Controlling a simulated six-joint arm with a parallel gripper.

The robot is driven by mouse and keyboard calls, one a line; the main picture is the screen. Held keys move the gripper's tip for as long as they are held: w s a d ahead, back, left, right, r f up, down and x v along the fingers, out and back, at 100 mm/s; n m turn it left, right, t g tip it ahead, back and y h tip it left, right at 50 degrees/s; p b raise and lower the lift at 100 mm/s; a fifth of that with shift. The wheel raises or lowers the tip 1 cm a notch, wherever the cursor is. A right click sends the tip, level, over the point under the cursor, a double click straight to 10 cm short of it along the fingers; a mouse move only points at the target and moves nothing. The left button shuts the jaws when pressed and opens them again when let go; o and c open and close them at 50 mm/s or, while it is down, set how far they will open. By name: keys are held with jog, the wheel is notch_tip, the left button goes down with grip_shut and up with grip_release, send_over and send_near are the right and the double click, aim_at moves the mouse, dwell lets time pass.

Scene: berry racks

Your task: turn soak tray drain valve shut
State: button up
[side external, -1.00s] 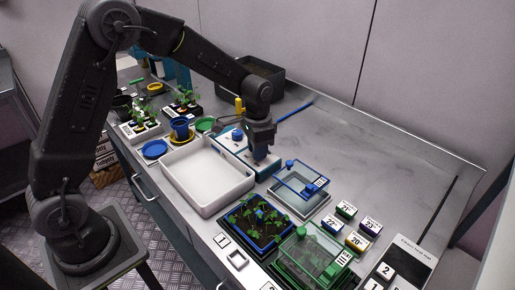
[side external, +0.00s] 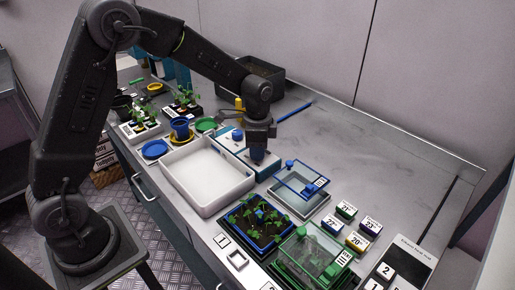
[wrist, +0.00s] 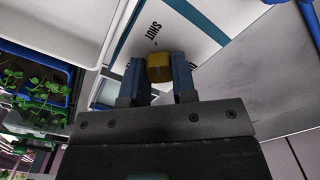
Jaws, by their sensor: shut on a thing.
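The white soak tray (side external: 168,168) stands empty in the middle of the bench. A white and blue valve panel (side external: 236,157) runs along its far right side; in the wrist view the panel (wrist: 199,42) bears the printed word "SHUT". My gripper (side external: 258,155) points down over the near right part of this panel. In the wrist view its two blue fingers are shut on a yellow valve handle (wrist: 159,68), one on each side. The fingers hide part of the handle, so its angle against the marks is hard to tell.
A blue knob (side external: 237,135) sits farther along the panel. A clear blue-edged lid (side external: 301,181) and a blue seedling tray (side external: 233,228) lie to the near right. Pots, seedlings and a dark bin (side external: 262,70) are at the back. Bare bench (side external: 370,150) lies to the right.

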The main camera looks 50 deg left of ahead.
jog(key=shift+w+r, duration=0.1)
jog(key=o, duration=0.9)
notch_tip(320, 180, up, 14)
jog(key=shift+f, duration=0.15)
jog(key=s+r+n+t, duration=0.3)
jog(key=s+r+n, duration=0.25)
jog(key=s, duration=0.75)
jog(key=s+n+t, duration=0.1)
jog(key=s, duration=0.2)
jog(key=s+f+n, duration=0.1)
jog(key=s, duration=0.3)
jog(key=s+d+f+n+t, duration=0.1)
jog(key=s, duration=0.3)
jog(key=shift+s+d+f+n+t, duration=0.1)
jog(key=shift+s+n+t, duration=0.15)
jog(key=shift+n+t, duration=0.1)
